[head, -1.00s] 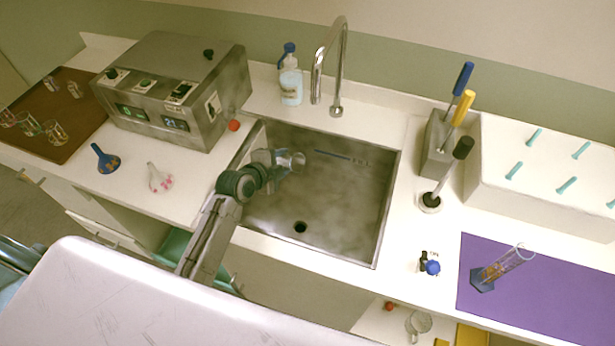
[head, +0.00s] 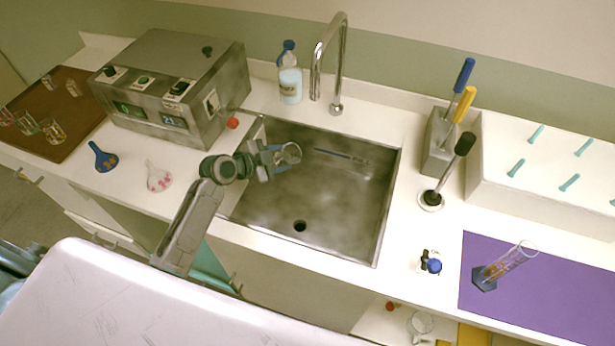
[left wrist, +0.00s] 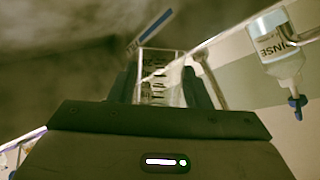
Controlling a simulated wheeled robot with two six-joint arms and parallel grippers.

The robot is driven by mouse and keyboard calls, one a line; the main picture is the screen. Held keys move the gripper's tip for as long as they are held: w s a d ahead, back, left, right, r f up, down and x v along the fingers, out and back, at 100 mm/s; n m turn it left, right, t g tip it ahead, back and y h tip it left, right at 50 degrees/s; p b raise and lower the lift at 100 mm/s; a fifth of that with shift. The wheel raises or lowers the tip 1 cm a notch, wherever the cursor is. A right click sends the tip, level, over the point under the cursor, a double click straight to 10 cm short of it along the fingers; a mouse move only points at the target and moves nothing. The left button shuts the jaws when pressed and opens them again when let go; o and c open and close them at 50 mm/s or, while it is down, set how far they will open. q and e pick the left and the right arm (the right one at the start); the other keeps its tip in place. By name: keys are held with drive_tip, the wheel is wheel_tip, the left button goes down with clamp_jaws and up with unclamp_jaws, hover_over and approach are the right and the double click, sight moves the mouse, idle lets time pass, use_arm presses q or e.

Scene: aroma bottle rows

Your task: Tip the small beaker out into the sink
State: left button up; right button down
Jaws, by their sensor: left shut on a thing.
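The small clear beaker (head: 288,155) is held over the left part of the steel sink (head: 345,212). My left gripper (head: 270,157) is shut on it, reaching in from the left over the sink's left edge. In the left wrist view the beaker (left wrist: 160,84) sits between the two fingers, with dark marks on its glass. It looks tilted, with its open end toward the sink's middle. I cannot tell whether any liquid is in it. My right gripper is not in view.
A chrome faucet (head: 338,65) and a rinse bottle (head: 290,75) stand behind the sink. A steel machine (head: 175,90) stands to its left.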

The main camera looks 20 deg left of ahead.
use_arm(q)
drive_tip(key=shift+w+a+r+n+h, duration=0.2)
drive_tip(key=shift+a+r+n+h, duration=0.2)
drive_tip(key=shift+r, duration=0.2)
drive_tip(key=shift+w+a+r+n+h, duration=0.2)
drive_tip(key=shift+a+r+n+h, duration=0.1)
drive_tip(key=shift+a+r+h, duration=0.2)
drive_tip(key=r, duration=0.1)
drive_tip(key=a+r+n+h+b, duration=0.1)
drive_tip(key=r+n, duration=0.1)
drive_tip(key=shift+w+a+r+g+h+b, duration=0.1)
drive_tip(key=shift+w+a+g+h+b, duration=0.2)
drive_tip(key=shift+w+g+b, duration=0.1)
drive_tip(key=shift+a+r+n+h+p, duration=0.2)
drive_tip(key=shift+r+n+h+p, duration=0.15)
drive_tip(key=shift+r, duration=1)
drive_tip(key=w+a+r+b, duration=0.1)
drive_tip(key=w+a+r, duration=0.1)
drive_tip(key=a+r, duration=0.2)
drive_tip(key=shift+a+r, duration=0.3)
drive_tip(key=shift+r, duration=0.15)
